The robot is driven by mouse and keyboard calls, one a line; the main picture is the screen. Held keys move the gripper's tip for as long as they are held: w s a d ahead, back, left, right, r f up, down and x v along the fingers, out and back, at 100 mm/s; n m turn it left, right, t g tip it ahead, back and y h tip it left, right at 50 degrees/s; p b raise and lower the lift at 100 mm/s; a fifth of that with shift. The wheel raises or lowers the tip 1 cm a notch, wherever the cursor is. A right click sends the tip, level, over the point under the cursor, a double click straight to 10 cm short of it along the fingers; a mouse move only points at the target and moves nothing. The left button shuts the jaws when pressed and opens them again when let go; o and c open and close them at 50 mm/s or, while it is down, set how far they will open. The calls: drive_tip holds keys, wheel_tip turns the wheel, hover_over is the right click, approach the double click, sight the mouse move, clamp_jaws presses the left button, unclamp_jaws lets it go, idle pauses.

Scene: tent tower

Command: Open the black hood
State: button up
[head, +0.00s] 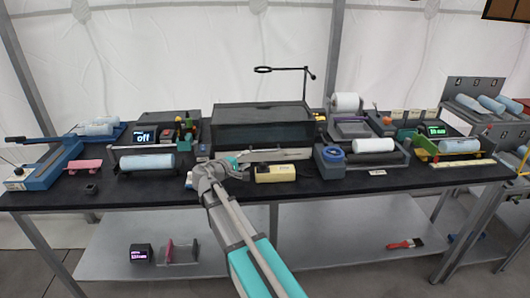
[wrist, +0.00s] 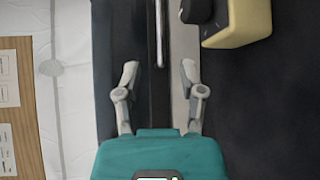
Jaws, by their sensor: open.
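The black hood (head: 262,128) is a dark box-like cover at the middle back of the table, and it looks shut. My gripper (head: 247,160) is low at the hood's front left, pointing right along its front edge. In the wrist view my gripper (wrist: 159,72) is open and empty, with its two fingers apart. A thin metal bar (wrist: 158,35), which looks like the hood's handle, runs lengthwise between the finger lines, its near end about level with the fingertips. I cannot tell the height gap between bar and fingers.
A ring on a stand (head: 288,69) rises behind the hood. A blue-white roll (head: 147,161) lies left.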

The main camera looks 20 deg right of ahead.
sight(264, 151)
drive_tip(key=b+x, duration=0.1)
drive_tip(key=x, duration=1)
drive_tip(key=shift+w+d+f, duration=0.1)
drive_tip(key=shift+d, duration=0.05)
clamp_jaws()
